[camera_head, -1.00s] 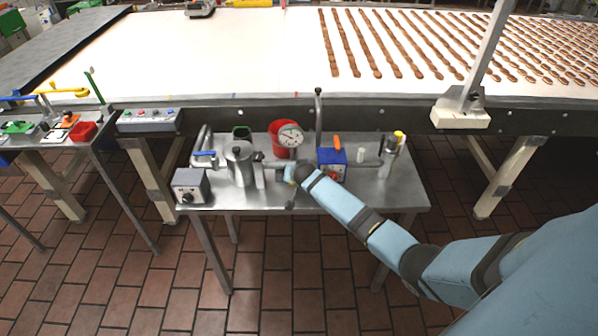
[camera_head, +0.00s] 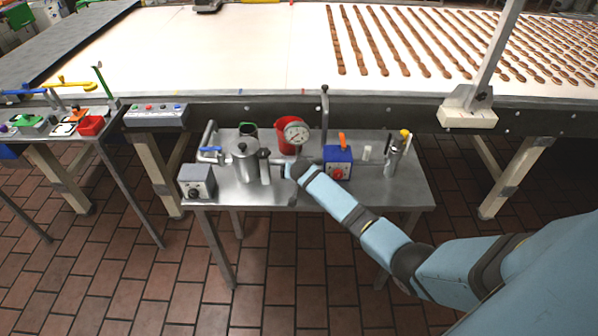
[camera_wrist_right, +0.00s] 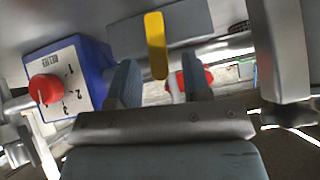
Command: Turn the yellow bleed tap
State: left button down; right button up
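In the right wrist view a flat yellow lever (camera_wrist_right: 155,45), which looks like the bleed tap, stands upright beside a metal pipe (camera_wrist_right: 225,48). My right gripper (camera_wrist_right: 157,85) is open, its two dark fingers on either side of the lever's lower end. I cannot tell whether either finger touches it. In the head view my right gripper (camera_head: 292,170) is over the metal table, left of the blue box (camera_head: 337,165), and its wrist hides the lever. The blue box with a red dial knob (camera_wrist_right: 45,88) shows at the left of the wrist view. My left gripper is not in view.
On the metal table (camera_head: 320,198) stand a steel pot (camera_head: 245,165), a grey knob box (camera_head: 197,182), a red cup (camera_head: 284,137), a gauge (camera_head: 297,132) and a yellow-topped cylinder (camera_head: 392,158). A wide conveyor (camera_head: 240,60) runs behind. The table's front edge is clear.

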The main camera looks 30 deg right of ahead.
jog(key=v, duration=1.4)
jog(key=shift+f, duration=0.15)
jog(key=s+a+f+n+t+y, duration=0.1)
jog(key=s+a+f+n+y, duration=0.2)
jog(key=s, duration=0.4)
jog(key=s+a+f+n+y, duration=0.1)
jog(key=s+a+f+n, duration=0.2)
jog(key=s+a+f, duration=0.4)
jog(key=s+a+n+t+y, duration=0.1)
jog(key=s+a+n, duration=0.1)
jog(key=s, duration=0.6)
jog(key=s+a+r+n+y, duration=0.1)
jog(key=s+a+y, duration=0.1)
jog(key=s, duration=0.7)
jog(key=shift+a+r+n+t, duration=0.15)
jog(key=shift+a+n+t, duration=0.25)
jog(key=shift+a, duration=0.5)
jog(key=shift+s, duration=0.15)
